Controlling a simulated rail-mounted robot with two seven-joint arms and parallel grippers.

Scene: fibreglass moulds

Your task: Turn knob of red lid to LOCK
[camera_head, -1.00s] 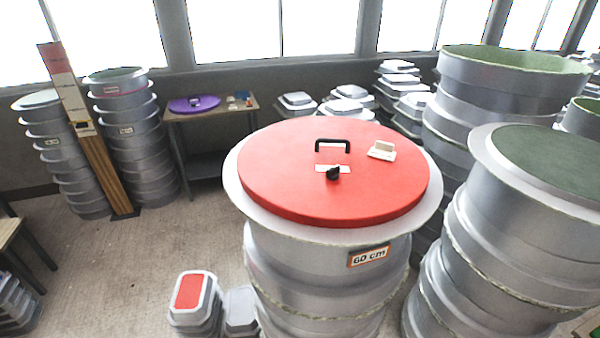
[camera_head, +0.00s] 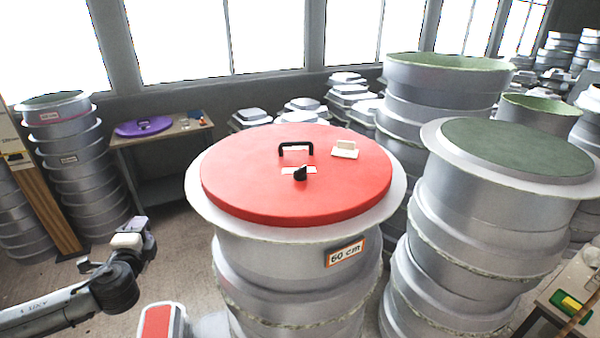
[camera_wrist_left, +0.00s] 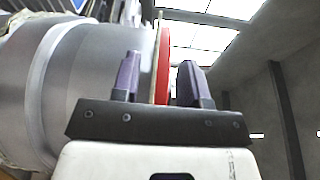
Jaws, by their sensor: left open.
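The round red lid (camera_head: 250,190) lies on top of a tall grey mould stack labelled "60 cm" (camera_head: 346,252). A small black knob (camera_head: 300,173) stands on a white label near the lid's middle, in front of the black handle (camera_head: 296,148). The label's wording is too small to read. My left gripper (camera_head: 146,228) is left of the stack, below lid height and apart from it. In the left wrist view its two fingers (camera_wrist_left: 157,80) stand apart and empty, with the lid's red edge (camera_wrist_left: 163,65) seen edge-on beyond them. My right gripper is not seen.
A cream-coloured block (camera_head: 345,150) sits on the lid right of the handle. A table (camera_head: 150,140) with a purple lid (camera_head: 144,126) is at the back left. A low red-topped mould (camera_head: 157,322) stands in front.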

